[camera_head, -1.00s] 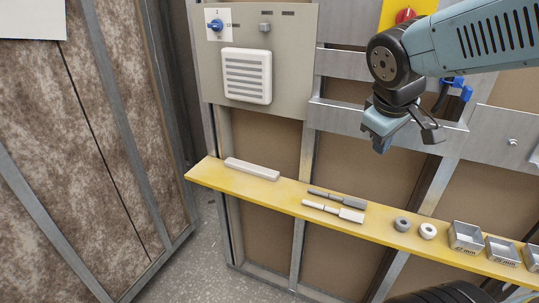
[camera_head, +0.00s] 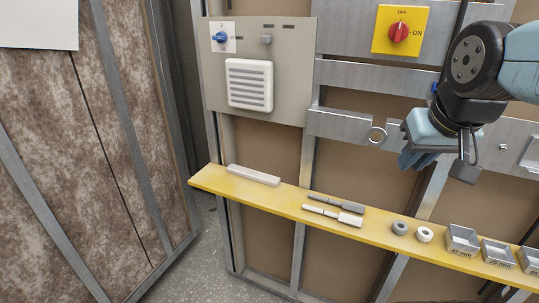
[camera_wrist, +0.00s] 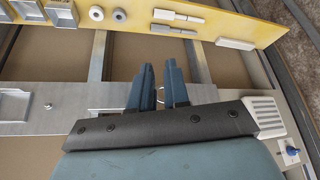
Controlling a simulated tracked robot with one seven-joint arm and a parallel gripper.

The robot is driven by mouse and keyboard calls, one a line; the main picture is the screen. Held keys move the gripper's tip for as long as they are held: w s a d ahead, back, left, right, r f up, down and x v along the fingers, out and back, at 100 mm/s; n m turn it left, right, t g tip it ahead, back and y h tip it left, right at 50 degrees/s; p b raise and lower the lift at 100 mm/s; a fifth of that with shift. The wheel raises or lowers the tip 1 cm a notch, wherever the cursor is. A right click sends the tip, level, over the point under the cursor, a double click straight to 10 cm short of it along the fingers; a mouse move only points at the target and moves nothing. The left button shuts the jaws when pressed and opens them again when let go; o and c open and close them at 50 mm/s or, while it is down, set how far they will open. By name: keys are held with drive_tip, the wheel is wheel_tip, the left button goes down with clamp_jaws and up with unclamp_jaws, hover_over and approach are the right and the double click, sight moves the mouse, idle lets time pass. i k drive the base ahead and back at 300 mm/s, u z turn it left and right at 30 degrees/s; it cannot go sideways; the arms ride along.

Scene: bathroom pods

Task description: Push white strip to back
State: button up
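The white strip (camera_head: 253,175) is a short pale bar. It lies flat on the left part of the yellow shelf (camera_head: 207,180), along the shelf's length. In the wrist view it shows at the upper right (camera_wrist: 235,43), lying on the shelf. My gripper (camera_head: 418,158) hangs in front of the wall at the right of the head view, above the shelf and well to the right of the strip. In the wrist view my gripper (camera_wrist: 159,67) has its two blue fingers a little apart, with nothing held between them.
Two slim tools, one dark (camera_head: 337,203) and one white (camera_head: 332,214), lie right of the strip. Then come a grey ring (camera_head: 400,228), a white ring (camera_head: 424,234) and metal bins (camera_head: 462,240). A vent (camera_head: 249,85) and red switch (camera_head: 398,32) are on the wall.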

sight(254, 175)
drive_tip(key=z, duration=1.1)
drive_tip(key=i, duration=0.1)
drive_tip(key=u, duration=2.65)
drive_tip(key=k, duration=1.25)
drive_tip(key=z, duration=0.55)
drive_tip(key=i, duration=1)
drive_tip(key=u, duration=0.05)
